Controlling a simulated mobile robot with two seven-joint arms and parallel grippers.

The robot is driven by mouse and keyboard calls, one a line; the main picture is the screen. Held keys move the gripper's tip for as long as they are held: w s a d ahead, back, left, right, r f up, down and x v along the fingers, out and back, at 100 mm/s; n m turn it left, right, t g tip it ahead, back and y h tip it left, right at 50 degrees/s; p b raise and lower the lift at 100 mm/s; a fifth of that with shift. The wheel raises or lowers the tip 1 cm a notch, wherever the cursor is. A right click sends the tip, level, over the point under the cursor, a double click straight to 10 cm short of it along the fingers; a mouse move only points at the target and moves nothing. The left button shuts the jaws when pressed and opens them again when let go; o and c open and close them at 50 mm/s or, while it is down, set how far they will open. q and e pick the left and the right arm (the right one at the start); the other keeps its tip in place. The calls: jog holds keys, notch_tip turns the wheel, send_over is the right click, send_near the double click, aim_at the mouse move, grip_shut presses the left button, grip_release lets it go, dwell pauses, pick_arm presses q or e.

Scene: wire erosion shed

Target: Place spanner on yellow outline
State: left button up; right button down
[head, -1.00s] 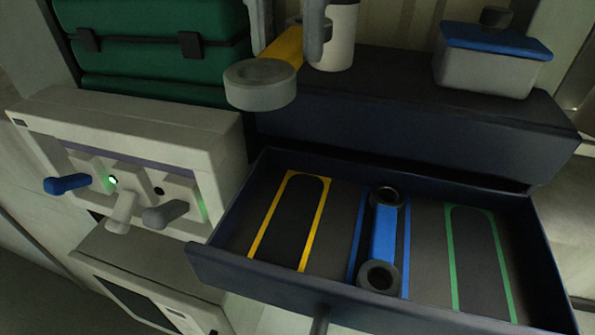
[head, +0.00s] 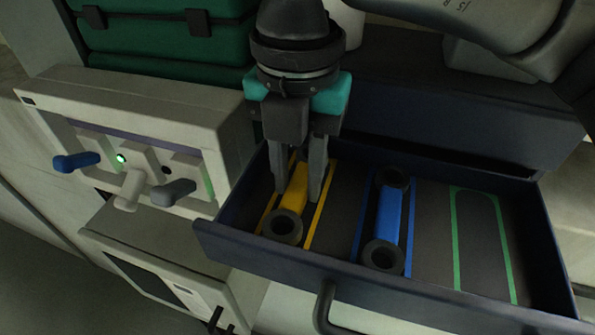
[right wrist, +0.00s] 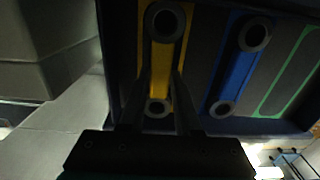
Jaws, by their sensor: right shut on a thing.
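The yellow spanner (head: 293,196), with dark ring ends, is inside the yellow outline (head: 319,213) in the left part of the open drawer (head: 345,269). My right gripper (head: 299,193) points down and is shut on the spanner's yellow middle. In the right wrist view, the spanner (right wrist: 161,67) lies between the two fingers (right wrist: 157,100), along the yellow outline (right wrist: 188,38). Whether it touches the drawer floor is hard to tell. My left gripper is not in view.
A blue spanner (head: 389,214) lies in the blue outline to the right. The green outline (head: 457,243) is empty. A panel with levers (head: 150,130) stands left of the drawer, and a green case (head: 160,35) is behind. The drawer walls rise around the spanners.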

aim_at(297, 187)
jog(key=shift+f, duration=0.3)
jog(key=shift+f, duration=0.15)
jog(key=c, duration=0.6)
grip_release()
jog(key=shift+r, duration=0.2)
notch_tip(297, 187, up, 12)
jog(key=b, duration=0.1)
jog(key=shift+b, duration=0.35)
